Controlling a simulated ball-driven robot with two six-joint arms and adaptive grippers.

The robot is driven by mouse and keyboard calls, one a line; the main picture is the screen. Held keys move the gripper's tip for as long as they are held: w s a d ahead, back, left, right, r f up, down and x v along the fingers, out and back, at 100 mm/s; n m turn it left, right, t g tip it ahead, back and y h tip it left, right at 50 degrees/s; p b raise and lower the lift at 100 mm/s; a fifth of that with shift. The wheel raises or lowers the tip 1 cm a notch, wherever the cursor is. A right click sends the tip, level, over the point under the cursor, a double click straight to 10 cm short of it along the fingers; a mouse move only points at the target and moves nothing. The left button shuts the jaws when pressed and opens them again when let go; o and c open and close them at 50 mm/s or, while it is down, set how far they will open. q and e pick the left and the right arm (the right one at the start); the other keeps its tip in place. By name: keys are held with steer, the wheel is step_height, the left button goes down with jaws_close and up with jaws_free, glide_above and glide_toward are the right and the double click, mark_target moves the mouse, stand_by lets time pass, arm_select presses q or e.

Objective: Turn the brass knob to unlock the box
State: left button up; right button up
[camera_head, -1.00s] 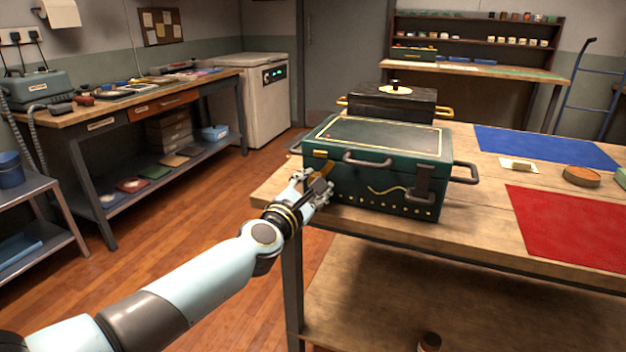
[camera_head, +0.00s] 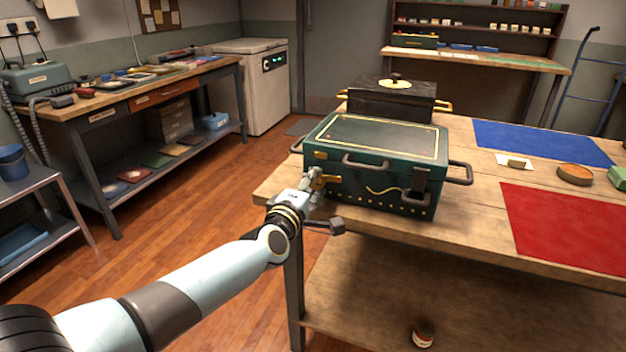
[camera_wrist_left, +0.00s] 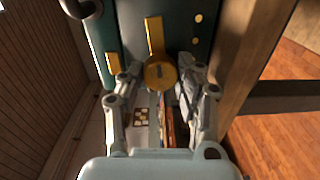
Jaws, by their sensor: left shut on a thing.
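The dark green box (camera_head: 374,158) stands at the left end of the wooden table, its lid down. The brass knob (camera_wrist_left: 160,73) is on the box's front face, a round disc with a bar reaching up from it in the left wrist view. It also shows as a small brass piece at my gripper in the head view (camera_head: 328,179). My left gripper (camera_head: 314,181) is at the front left of the box, its fingers on both sides of the knob and shut on it. The fingers partly hide the knob in the head view. My right gripper is out of view.
A black box (camera_head: 392,103) with brass handles stands behind the green one. A red mat (camera_head: 570,228) and a blue mat (camera_head: 540,142) lie to the right. The table's left edge is close to my left wrist.

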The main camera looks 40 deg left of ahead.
arm_select(q)
steer(key=shift+m, duration=0.6)
steer(key=shift+f, duration=0.1)
steer(key=o, duration=1.1)
steer(key=shift+o, duration=0.2)
steer(key=v, duration=1.2)
steer(key=shift+d, duration=0.1)
